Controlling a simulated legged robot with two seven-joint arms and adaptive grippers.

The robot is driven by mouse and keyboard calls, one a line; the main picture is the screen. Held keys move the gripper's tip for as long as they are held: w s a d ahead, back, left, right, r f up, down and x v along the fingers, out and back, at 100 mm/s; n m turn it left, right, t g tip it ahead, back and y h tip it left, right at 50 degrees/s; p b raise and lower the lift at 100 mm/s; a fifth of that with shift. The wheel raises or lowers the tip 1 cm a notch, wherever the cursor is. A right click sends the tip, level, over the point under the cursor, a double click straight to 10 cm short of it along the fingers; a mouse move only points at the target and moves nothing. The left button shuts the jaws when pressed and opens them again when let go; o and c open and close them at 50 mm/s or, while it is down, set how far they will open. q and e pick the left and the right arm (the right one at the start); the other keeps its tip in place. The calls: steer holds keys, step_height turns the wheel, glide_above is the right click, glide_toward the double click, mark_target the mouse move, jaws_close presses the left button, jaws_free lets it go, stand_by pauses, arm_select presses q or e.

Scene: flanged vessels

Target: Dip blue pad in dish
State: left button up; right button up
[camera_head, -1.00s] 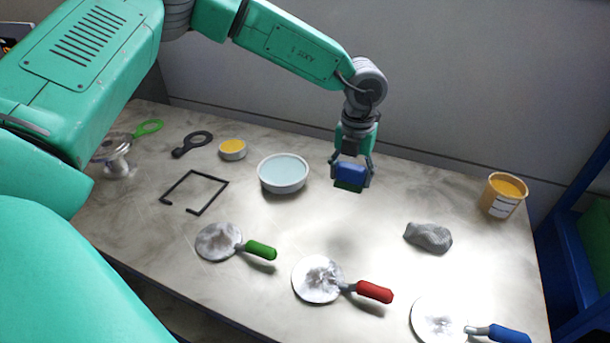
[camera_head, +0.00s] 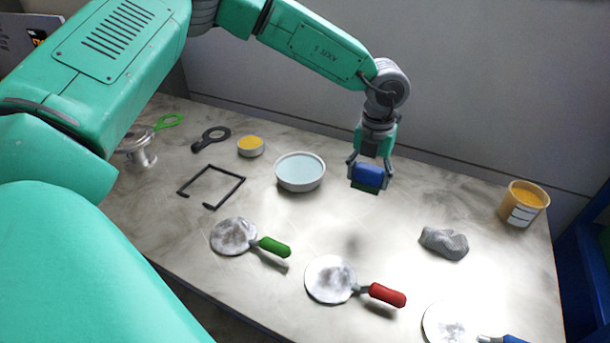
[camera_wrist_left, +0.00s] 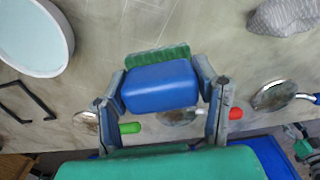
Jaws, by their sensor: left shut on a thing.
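The blue pad (camera_head: 369,175) is a blue block with a green underside. My left gripper (camera_head: 370,168) is shut on it and holds it above the table, to the right of the dish. The pad also shows in the left wrist view (camera_wrist_left: 160,86), between the two fingers. The dish (camera_head: 300,172) is a round white bowl with pale blue liquid. It also shows at the upper left of the left wrist view (camera_wrist_left: 32,38). The pad and dish are apart. My right gripper is in neither view.
Round discs with green (camera_head: 274,246), red (camera_head: 387,295) and blue handles lie along the front. A grey cloth (camera_head: 444,243) and a yellow-filled tub (camera_head: 523,203) are at the right. A small yellow tin (camera_head: 251,146) and a black frame (camera_head: 212,186) lie left of the dish.

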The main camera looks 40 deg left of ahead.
arm_select(q)
steer(key=w+a+r+t+y+p, duration=0.1)
steer(key=a+r+p, duration=0.1)
steer(key=a+p, duration=0.55)
steer(key=t+y+p, duration=0.1)
steer(key=p, duration=0.2)
glide_above(300, 174)
steer(key=s, duration=0.1)
steer(key=f+b, duration=0.3)
steer(key=f, duration=0.1)
steer(key=f+b, duration=0.2)
steer(key=f, duration=0.1)
steer(key=shift+d+b, duration=0.35)
steer(key=shift+d+f+b, duration=0.1)
steer(key=shift+f+b, duration=0.65)
steer(key=shift+f, duration=0.6)
steer(key=shift+r, duration=0.1)
steer(key=shift+r+p, duration=2.2)
steer(key=shift+r, duration=0.4)
